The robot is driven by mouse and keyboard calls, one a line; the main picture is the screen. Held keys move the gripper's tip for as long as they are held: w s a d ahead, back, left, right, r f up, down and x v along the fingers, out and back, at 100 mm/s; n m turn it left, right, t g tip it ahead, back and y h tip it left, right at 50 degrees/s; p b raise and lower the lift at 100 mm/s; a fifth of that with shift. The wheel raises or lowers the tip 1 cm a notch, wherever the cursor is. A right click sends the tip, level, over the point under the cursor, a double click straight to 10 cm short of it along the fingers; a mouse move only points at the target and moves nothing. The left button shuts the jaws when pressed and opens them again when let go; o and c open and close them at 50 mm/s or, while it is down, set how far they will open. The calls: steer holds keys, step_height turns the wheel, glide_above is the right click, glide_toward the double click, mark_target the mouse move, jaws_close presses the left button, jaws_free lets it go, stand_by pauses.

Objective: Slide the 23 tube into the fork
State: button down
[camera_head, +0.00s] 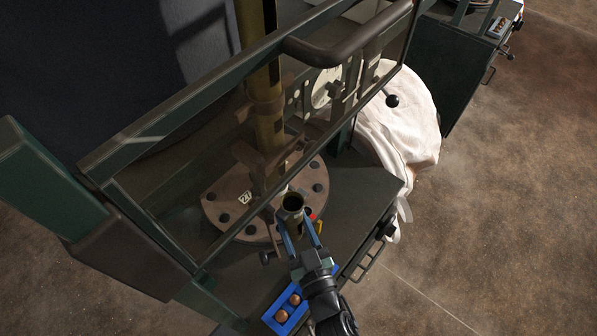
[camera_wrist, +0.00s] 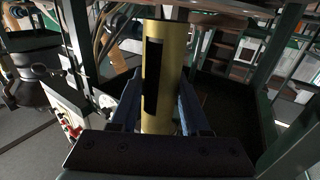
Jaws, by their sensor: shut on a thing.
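My gripper (camera_head: 298,224) is shut on a brass tube (camera_head: 292,203), and its blue fingers lie on either side of it. The tube's dark open top faces the head camera. In the wrist view the tube (camera_wrist: 174,75) stands upright between the fingers, with a dark strip down its side; I cannot read a number on it. In the head view the tube appears over the right front rim of a round bolted plate (camera_head: 225,215), which bears a white number tag. Brown prongs that look like the fork (camera_head: 262,165) sit beside a tall brass column, apart from the tube.
A dark green frame with a thick handle bar (camera_head: 340,50) rises over the bench, close to my gripper. A blue tray (camera_head: 270,319) with round copper pieces lies near my wrist. The bench top (camera_head: 365,190) at right is clear.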

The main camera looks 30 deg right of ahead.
steer(key=shift+w+a+r+b, duration=0.1)
steer(key=shift+w+a+b, duration=0.15)
steer(key=shift+w, duration=0.4)
steer(key=shift+w+a+f+b, duration=0.1)
steer(key=shift+w+a+b, duration=0.15)
steer(key=shift+w, duration=0.35)
steer(key=shift+w+a+r+b, duration=0.15)
steer(key=shift+w+b, duration=0.1)
steer(key=shift+w, duration=0.4)
steer(key=shift+f, duration=0.25)
steer(key=shift+c, duration=1.5)
jaws_free()
steer(key=shift+s+f, duration=0.1)
steer(key=shift+s, duration=0.05)
steer(key=s+a+b, duration=0.1)
steer(key=s+a, duration=0.1)
steer(key=s, duration=1)
steer(key=shift+s+a+b, duration=0.15)
steer(key=shift+s+b, duration=0.15)
steer(key=shift+b, duration=0.1)
